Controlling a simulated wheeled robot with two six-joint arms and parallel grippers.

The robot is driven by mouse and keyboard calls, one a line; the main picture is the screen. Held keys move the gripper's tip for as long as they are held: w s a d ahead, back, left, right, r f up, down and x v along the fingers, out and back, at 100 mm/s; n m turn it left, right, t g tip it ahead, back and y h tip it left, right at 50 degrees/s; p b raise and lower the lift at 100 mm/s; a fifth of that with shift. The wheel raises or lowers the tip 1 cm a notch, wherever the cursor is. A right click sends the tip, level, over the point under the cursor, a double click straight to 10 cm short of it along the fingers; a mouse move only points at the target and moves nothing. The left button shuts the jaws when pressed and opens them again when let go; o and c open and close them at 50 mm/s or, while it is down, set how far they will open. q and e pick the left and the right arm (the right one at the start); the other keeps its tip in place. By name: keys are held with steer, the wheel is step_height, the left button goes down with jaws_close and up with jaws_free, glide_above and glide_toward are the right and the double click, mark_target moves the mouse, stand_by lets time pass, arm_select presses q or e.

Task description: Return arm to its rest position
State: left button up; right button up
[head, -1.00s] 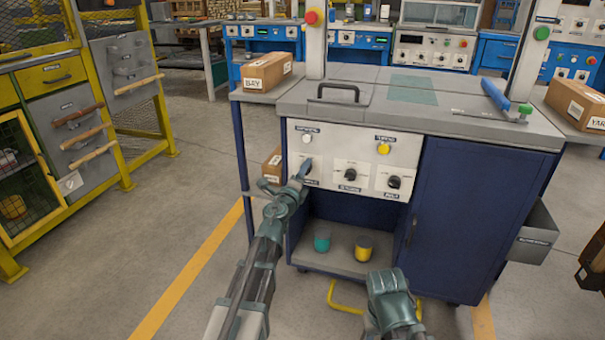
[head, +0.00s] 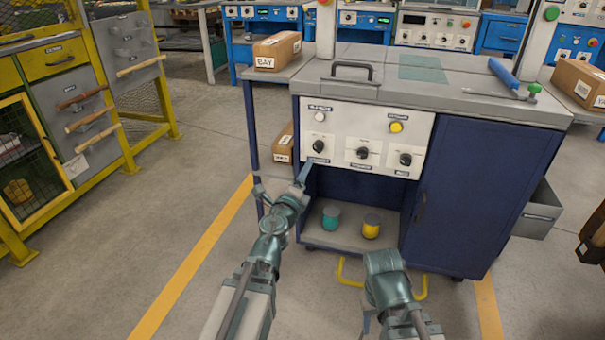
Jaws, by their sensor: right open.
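My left gripper (head: 304,174) is in front of the blue cabinet (head: 480,190), just below and left of the left black knob (head: 318,146) on the white control panel (head: 340,115). It is apart from the knob in the picture, and I see its fingers edge-on, so their gap is hidden. My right gripper (head: 384,275) is low in front of the cabinet's open shelf, open with nothing visible in it. Two more black knobs (head: 363,153), a white button (head: 320,116) and a yellow button (head: 396,127) are on the panel.
A teal cup-like piece (head: 331,217) and a yellow one (head: 371,226) stand on the lower shelf. A BAY carton (head: 277,50) sits on the side top. A yellow rack (head: 120,110) stands at left. The floor between rack and cabinet is clear.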

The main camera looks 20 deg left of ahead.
arm_select(q)
steer(key=s+f+n+g+y+p, duration=0.6)
steer(key=s+n+g+p, duration=0.15)
steer(key=n, duration=0.75)
steer(key=s+d+f+n+g+h+p, duration=0.2)
steer(key=s+d+g, duration=0.3)
steer(key=s+d, duration=0.3)
steer(key=s+d+f+n+g+h+p, duration=0.1)
steer(key=s+d+f+g+h+p, duration=0.15)
steer(key=s+d+g, duration=0.55)
steer(key=s+a+r+t+p, duration=0.1)
steer(key=r+p, duration=1.7)
steer(key=s+a+r+t+p, duration=0.1)
steer(key=a+r+p, duration=0.1)
steer(key=r+p, duration=1.6)
steer(key=shift+r+n+p, duration=0.3)
steer(key=shift+r, duration=0.3)
